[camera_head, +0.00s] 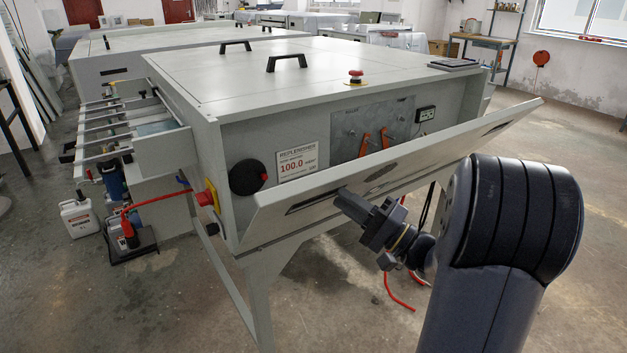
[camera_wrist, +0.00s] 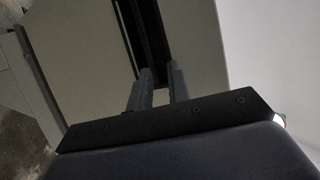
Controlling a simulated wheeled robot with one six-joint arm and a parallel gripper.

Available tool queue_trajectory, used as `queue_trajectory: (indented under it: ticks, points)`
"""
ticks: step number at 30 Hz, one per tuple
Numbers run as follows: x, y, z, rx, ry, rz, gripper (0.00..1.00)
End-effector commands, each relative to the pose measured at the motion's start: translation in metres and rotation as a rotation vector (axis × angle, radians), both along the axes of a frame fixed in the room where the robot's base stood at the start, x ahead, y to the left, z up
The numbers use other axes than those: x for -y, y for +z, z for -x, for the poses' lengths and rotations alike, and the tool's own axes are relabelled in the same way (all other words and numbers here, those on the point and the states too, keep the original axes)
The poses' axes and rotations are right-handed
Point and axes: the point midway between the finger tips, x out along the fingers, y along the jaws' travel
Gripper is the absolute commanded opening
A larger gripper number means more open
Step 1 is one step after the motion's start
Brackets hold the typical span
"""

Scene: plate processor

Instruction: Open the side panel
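The side panel (camera_head: 400,168) is a long pale grey flap on the near side of the plate processor (camera_head: 290,75). It is tilted outward, and its upper edge stands away from the machine. A dark handle slot (camera_head: 313,203) shows near its left end and another (camera_head: 495,129) near its right end. My gripper (camera_head: 342,196) is at the panel's outer face, by the right end of the left slot. In the wrist view, the two fingers (camera_wrist: 158,88) are apart, with a gap between them, at the dark slot (camera_wrist: 150,35). Their tips' exact contact is hidden.
Behind the panel show a black dial (camera_head: 247,177), a replenisher label (camera_head: 297,163) and orange levers (camera_head: 375,142). A red and yellow switch (camera_head: 207,196) is on the left corner. A red stop button (camera_head: 356,76) is on top. Open floor (camera_head: 570,200) lies to the right.

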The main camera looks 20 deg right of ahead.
Motion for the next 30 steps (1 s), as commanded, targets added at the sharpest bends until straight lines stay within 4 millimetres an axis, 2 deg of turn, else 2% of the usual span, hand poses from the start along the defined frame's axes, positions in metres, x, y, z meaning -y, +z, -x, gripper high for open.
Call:
queue_trajectory:
  ticks: [15,21,30]
  points:
    - [-0.056,0.029,-0.06,0.0,0.009,0.003,0.17]
    - [-0.065,0.033,-0.07,-0.001,0.005,0.002,0.17]
    - [-0.065,0.034,-0.071,-0.001,0.005,0.002,0.17]
